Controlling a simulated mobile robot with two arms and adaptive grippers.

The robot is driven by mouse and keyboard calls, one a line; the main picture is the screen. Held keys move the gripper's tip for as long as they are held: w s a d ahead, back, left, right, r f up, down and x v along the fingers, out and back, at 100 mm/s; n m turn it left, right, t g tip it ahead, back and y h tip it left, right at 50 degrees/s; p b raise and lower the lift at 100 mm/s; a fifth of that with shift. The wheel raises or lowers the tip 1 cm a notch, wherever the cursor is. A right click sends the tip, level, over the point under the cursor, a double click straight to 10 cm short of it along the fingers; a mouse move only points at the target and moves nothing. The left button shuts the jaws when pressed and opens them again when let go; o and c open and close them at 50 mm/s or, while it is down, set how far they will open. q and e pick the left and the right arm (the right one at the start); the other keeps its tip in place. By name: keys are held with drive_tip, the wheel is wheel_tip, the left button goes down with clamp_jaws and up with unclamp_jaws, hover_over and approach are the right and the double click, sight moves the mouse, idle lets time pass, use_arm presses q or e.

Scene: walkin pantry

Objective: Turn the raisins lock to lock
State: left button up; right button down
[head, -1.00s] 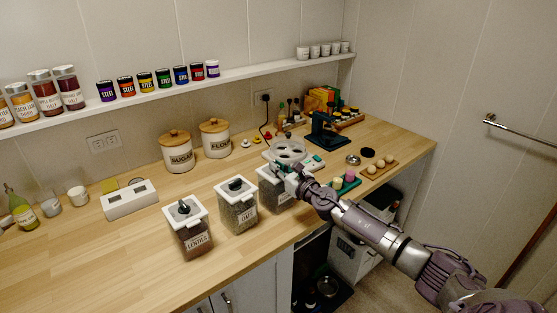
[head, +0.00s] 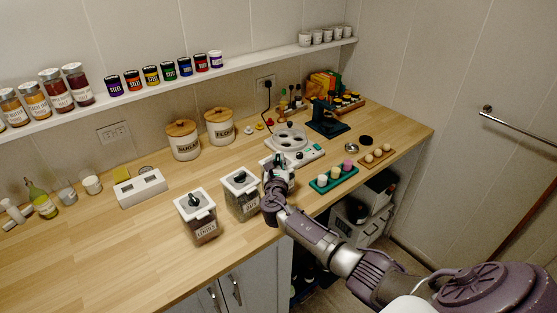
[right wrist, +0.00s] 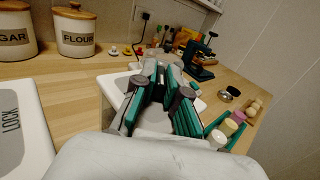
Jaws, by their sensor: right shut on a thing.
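The raisins container is mostly hidden behind my right arm in the head view; part of its white lid (head: 264,161) shows beside the gripper. The lid also shows under the fingers in the right wrist view (right wrist: 112,88). My right gripper (head: 278,168) is over this lid, its green-padded fingers (right wrist: 161,80) shut on the lid's knob. The knob is hidden between the fingers, so its turn angle cannot be read. My left gripper is not in view.
The oats jar (head: 241,197) and lentils jar (head: 198,218) stand to the left. An egg-cup-like green tray (head: 334,180) is close on the right, a white appliance (head: 290,140) behind. The counter's front left is clear.

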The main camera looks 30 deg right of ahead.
idle(0.3)
drive_tip(key=c, duration=1.2)
unclamp_jaws()
drive_tip(key=v, duration=1.2)
drive_tip(key=shift+w+a, duration=0.15)
drive_tip(key=shift+a, duration=0.1)
drive_tip(key=shift+r, duration=0.1)
